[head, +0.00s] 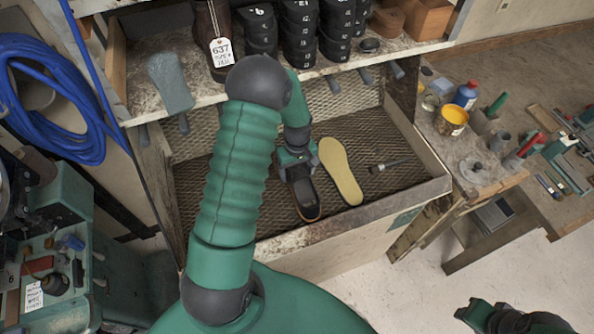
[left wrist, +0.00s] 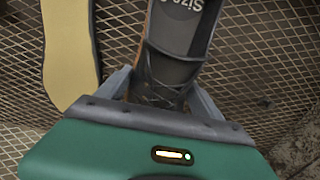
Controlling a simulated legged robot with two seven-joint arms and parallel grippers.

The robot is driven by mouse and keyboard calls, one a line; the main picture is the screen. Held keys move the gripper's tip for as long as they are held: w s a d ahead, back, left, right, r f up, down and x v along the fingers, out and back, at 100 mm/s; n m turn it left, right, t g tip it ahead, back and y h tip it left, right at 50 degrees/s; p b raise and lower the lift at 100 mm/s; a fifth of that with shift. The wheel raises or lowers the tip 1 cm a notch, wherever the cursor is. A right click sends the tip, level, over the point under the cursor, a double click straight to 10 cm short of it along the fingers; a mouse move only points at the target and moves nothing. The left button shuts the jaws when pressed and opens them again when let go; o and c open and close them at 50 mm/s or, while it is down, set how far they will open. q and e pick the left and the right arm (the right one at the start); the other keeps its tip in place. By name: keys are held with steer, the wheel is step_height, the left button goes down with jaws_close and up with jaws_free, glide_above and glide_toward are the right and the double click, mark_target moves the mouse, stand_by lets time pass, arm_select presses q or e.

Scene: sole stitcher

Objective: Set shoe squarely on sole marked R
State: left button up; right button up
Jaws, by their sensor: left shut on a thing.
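A dark shoe (head: 305,197) with a brown edge is in the mesh-floored tray, toe toward the tray's front. My left gripper (head: 293,158) is shut on it; the left wrist view shows the shoe (left wrist: 178,72) between the two fingers of my left gripper (left wrist: 165,95). I cannot tell whether the shoe rests on the mesh or is just above it. A pale yellow sole (head: 342,172) lies flat right beside the shoe; it also shows in the left wrist view (left wrist: 68,55). No R mark is readable. My right gripper (head: 508,319) is at the bottom right, away from the tray.
The tray (head: 410,200) has raised wooden walls. Above is a shelf with black lasts (head: 300,35) and a tagged brown boot (head: 208,35). A side bench holds a yellow paint pot (head: 452,119) and tools.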

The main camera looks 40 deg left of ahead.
stand_by(0.4)
arm_select(q)
steer(key=o, duration=1.7)
steer(key=shift+o, duration=0.2)
step_height(320, 180, up, 17)
steer(key=b, duration=0.2)
steer(key=s+d+f+m+t+b, duration=0.1)
steer(key=s+d+f+m, duration=0.2)
steer(key=d, duration=0.6)
steer(key=s+d+f+m+t+b, duration=0.1)
steer(key=s+d+f+m, duration=0.2)
steer(key=s+d+m, duration=0.4)
steer(key=shift+d+f+m+t, duration=0.2)
steer(key=shift+d+m+t, duration=0.2)
steer(key=shift+d+m, duration=0.7)
